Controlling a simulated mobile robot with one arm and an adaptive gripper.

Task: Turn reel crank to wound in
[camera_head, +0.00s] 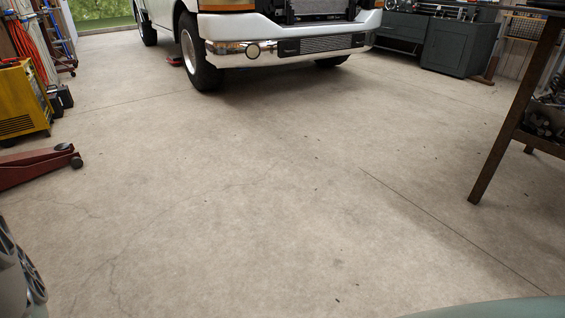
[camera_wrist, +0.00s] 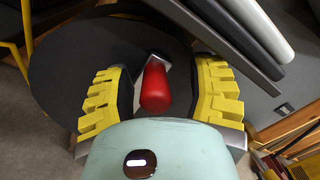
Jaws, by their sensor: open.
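The red crank handle (camera_wrist: 155,90) shows in the wrist view, a short rounded grip joined to a metal arm at its top. It lies between the two yellow-padded fingers of my gripper (camera_wrist: 161,72). The fingers are apart, with a visible gap on each side of the handle. Behind it is a large dark round disc (camera_wrist: 60,65), seemingly the side of the reel. The reel's cable or hose cannot be made out. The head view does not clearly show the reel, the crank or my gripper.
In the wrist view, dark and grey bars (camera_wrist: 255,30) cross close to the right finger. In the head view, a white pickup (camera_head: 290,47) stands at the back, a red floor jack (camera_head: 35,166) and yellow machine (camera_head: 22,100) at left, and a table leg (camera_head: 515,105) at right. The middle floor is clear.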

